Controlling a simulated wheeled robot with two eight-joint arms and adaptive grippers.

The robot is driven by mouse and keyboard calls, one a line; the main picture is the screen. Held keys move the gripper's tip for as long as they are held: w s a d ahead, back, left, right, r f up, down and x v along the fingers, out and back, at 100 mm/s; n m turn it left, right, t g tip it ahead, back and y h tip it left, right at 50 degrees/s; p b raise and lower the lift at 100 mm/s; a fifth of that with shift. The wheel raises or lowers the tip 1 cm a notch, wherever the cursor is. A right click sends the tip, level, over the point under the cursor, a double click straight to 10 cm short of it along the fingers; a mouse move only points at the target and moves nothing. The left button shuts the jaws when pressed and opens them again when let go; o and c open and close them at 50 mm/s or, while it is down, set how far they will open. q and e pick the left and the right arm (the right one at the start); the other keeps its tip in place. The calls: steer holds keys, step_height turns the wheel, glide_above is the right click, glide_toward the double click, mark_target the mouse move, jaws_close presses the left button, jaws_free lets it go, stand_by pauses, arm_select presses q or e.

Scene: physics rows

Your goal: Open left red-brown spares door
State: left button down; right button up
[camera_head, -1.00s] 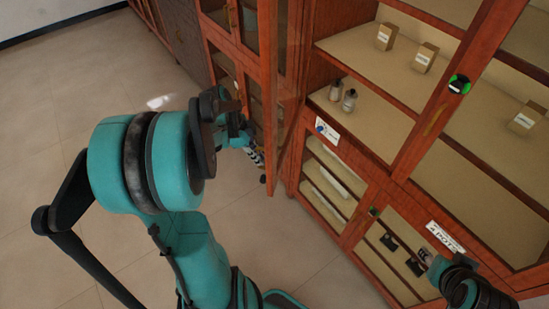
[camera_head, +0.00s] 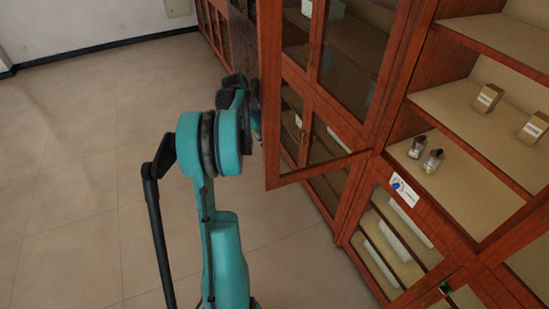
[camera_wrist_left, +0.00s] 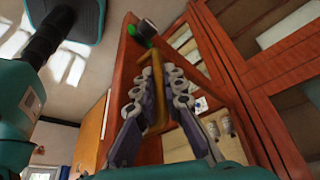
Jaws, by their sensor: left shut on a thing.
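The red-brown spares door (camera_head: 322,169), with a glass pane, stands swung out from the cabinet in the head view. Its open compartment shows to the right. In the left wrist view my left gripper (camera_wrist_left: 156,80) is shut on the door's yellow-brown bar handle (camera_wrist_left: 157,62). A black and green piece sits near the top of the door there. In the head view my left arm reaches to the door's outer side, and the fingers and handle are mostly hidden. My right gripper is not in view.
Shelves right of the door hold small boxes (camera_head: 488,98) and two bottles (camera_head: 432,161). A white label (camera_head: 404,190) is on the cabinet below. More glass-fronted cabinets run behind the door. The tiled floor (camera_head: 90,190) at left is clear.

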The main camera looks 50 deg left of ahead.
arm_select(q)
steer(key=shift+w+a, duration=0.3)
steer(key=shift+a, duration=0.65)
steer(key=c, duration=1.6)
jaws_free()
steer(key=shift+s, duration=0.1)
steer(key=v, duration=1.2)
